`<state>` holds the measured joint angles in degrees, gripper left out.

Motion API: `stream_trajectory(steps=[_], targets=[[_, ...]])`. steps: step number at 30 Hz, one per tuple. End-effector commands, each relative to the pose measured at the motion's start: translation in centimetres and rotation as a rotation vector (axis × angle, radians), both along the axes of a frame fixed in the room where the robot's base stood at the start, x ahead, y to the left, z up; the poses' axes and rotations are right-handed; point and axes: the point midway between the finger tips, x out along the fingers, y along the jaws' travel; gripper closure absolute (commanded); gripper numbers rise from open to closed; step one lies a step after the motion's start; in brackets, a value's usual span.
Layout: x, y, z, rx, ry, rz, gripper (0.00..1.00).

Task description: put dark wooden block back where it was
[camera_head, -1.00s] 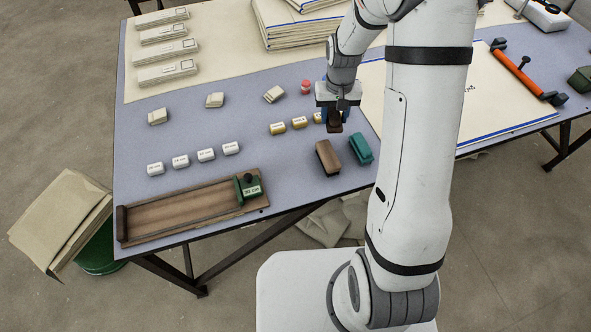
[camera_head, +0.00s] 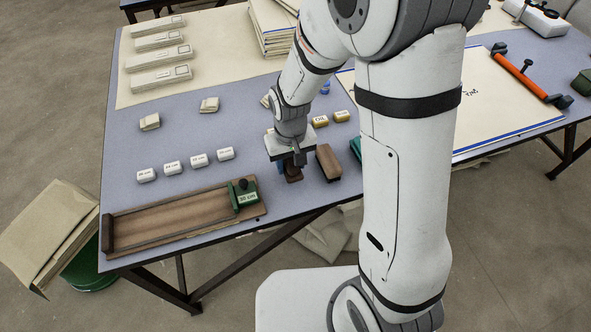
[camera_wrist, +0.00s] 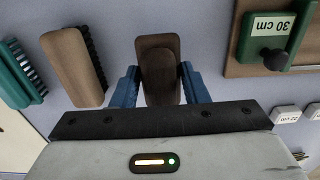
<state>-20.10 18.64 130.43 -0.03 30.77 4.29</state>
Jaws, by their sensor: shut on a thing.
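The dark wooden block (camera_wrist: 157,44) is between the blue fingers of my gripper (camera_wrist: 162,86), which is shut on its raised grip in the wrist view. In the head view my gripper (camera_head: 291,168) points down near the front table edge, and the dark block (camera_head: 293,177) shows just below it. The block lies between the brown brush and the wooden board. Whether its underside touches the table, I cannot tell.
A brown brush (camera_head: 328,163) lies just right of the block, and a teal brush (camera_wrist: 18,75) lies beyond it. A wooden board (camera_head: 170,217) with a green 30 cm stop (camera_head: 243,194) is on the left. White labelled blocks (camera_head: 198,160) stand behind the board.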

Motion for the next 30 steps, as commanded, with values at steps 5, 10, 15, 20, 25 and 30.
stream_trajectory(steps=[5,10,15,20,25,30], targets=[[-0.1,0.0,-2.7,-0.001,0.005,0.000,0.81],[0.0,0.0,-3.2,0.000,-0.001,0.001,0.81],[0.0,0.0,-3.3,0.000,0.000,0.001,0.81],[0.0,0.1,-3.5,0.000,0.000,0.001,0.54],[0.0,0.1,-3.5,0.000,0.000,0.002,0.40],[0.0,0.1,-3.5,0.000,0.000,0.002,0.38]])
